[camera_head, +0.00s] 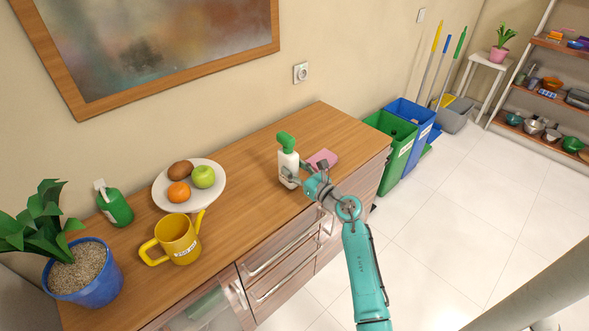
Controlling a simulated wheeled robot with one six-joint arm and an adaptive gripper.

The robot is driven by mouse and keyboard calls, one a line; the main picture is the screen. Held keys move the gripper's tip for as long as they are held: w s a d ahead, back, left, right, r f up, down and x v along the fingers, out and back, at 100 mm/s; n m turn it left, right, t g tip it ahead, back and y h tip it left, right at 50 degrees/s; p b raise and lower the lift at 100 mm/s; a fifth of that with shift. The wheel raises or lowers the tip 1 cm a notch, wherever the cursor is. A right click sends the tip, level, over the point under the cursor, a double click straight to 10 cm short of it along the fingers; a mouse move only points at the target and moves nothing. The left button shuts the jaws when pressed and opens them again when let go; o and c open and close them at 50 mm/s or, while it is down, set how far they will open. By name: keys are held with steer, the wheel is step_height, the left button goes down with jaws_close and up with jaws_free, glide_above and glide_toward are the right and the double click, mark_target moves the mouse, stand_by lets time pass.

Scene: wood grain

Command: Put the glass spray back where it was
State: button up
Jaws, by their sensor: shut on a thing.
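The glass spray appears to be the white bottle with a green spray head (287,158), upright at the right part of the wooden cabinet top (255,190). My gripper (290,178) is shut on its lower body from the right front side. The fingers hide part of the bottle. I cannot tell whether its base touches the wood or hangs just above it.
A pink sponge (322,159) lies right behind my gripper. Bins (390,145) stand beyond the cabinet's right end. Wood between plate and bottle is clear.

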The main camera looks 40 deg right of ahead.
steer(key=shift+f, duration=0.1)
steer(key=o, duration=0.7)
steer(key=shift+o, duration=0.2)
steer(key=s, duration=1.2)
steer(key=shift+d, duration=0.15)
steer(key=s+a+m+t+y, duration=0.1)
steer(key=s+a+m, duration=0.55)
steer(key=a, duration=0.35)
steer(key=s+a+m+t, duration=0.2)
steer(key=s+a+m, duration=0.45)
steer(key=a, duration=0.35)
steer(key=s+a+m+g, duration=0.3)
steer(key=s+m, duration=0.8)
steer(key=s, duration=0.1)
steer(key=s+a+m+g+h, duration=0.1)
steer(key=s+a+m+g, duration=0.2)
steer(key=s+m, duration=0.8)
steer(key=shift+s+a+m, duration=0.3)
steer(key=shift+s+m, duration=0.1)
steer(key=shift+m, duration=0.2)
